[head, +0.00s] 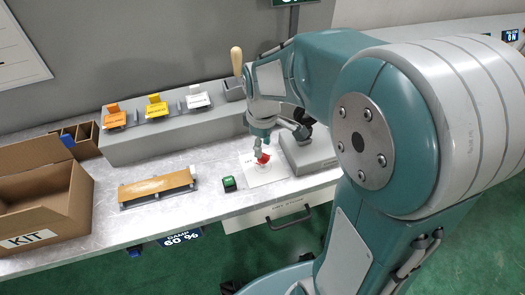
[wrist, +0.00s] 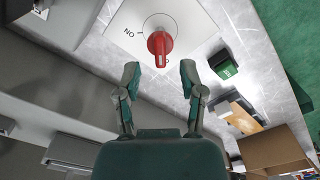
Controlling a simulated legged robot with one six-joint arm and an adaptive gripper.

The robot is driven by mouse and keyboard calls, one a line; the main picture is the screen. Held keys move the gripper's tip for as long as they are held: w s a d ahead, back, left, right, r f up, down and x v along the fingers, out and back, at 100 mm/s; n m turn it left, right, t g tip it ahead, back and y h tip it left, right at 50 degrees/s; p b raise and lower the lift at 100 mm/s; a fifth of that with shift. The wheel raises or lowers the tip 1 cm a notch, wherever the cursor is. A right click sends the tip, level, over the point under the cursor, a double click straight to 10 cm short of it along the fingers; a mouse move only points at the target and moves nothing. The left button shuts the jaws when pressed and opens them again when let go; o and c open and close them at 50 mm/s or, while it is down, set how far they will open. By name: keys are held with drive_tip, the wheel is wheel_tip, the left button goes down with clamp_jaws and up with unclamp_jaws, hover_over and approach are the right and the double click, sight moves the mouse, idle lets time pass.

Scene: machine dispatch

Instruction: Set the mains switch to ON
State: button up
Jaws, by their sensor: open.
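The mains switch is a red rotary knob (head: 263,158) on a white square plate (head: 268,176) lying on the bench. In the wrist view the knob (wrist: 160,45) shows near the top centre, with the plate (wrist: 125,22) around it. The word ON is printed upside down to the left of the knob. The knob's red grip runs roughly up and down in that view, not toward ON. My gripper (wrist: 159,79) is open, with one finger on each side just below the knob in the picture. In the head view my gripper (head: 263,143) is right at the knob; contact cannot be told.
A small green block (head: 229,183) lies left of the plate. A grey box (head: 306,153) stands close on the right. Behind are a grey ledge (head: 150,140) with coloured tags and a wooden-handled lever (head: 237,62). A cardboard KIT box (head: 40,205) is far left.

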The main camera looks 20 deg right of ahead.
sight(263, 160)
drive_tip(key=shift+f, duration=1.6)
clamp_jaws()
